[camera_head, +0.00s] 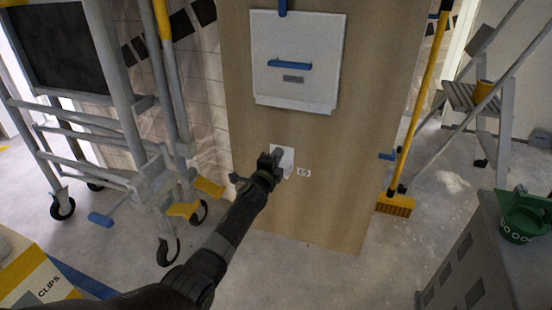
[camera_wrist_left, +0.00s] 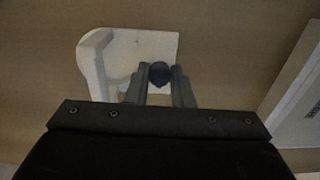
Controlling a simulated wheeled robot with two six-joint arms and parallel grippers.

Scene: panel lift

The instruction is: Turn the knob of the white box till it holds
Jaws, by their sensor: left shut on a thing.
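The white box (camera_head: 287,158) is a small plate on the lower part of the wooden panel, partly hidden behind my left gripper. In the left wrist view the white box (camera_wrist_left: 110,62) shows with a raised curved edge at its left. Its dark round knob (camera_wrist_left: 160,73) sits between the two fingers there. My left gripper (camera_head: 272,160) reaches up from the bottom of the head view to the box. In the wrist view the left gripper (camera_wrist_left: 159,84) is shut on the knob. My right gripper is not in view.
The wooden panel (camera_head: 240,90) carries a larger white cover (camera_head: 300,40) with a blue handle above the box. A wheeled grey frame (camera_head: 130,110) stands left. A yellow broom (camera_head: 415,120) and a stepladder (camera_head: 480,100) stand right. A grey cabinet (camera_head: 470,260) is at lower right.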

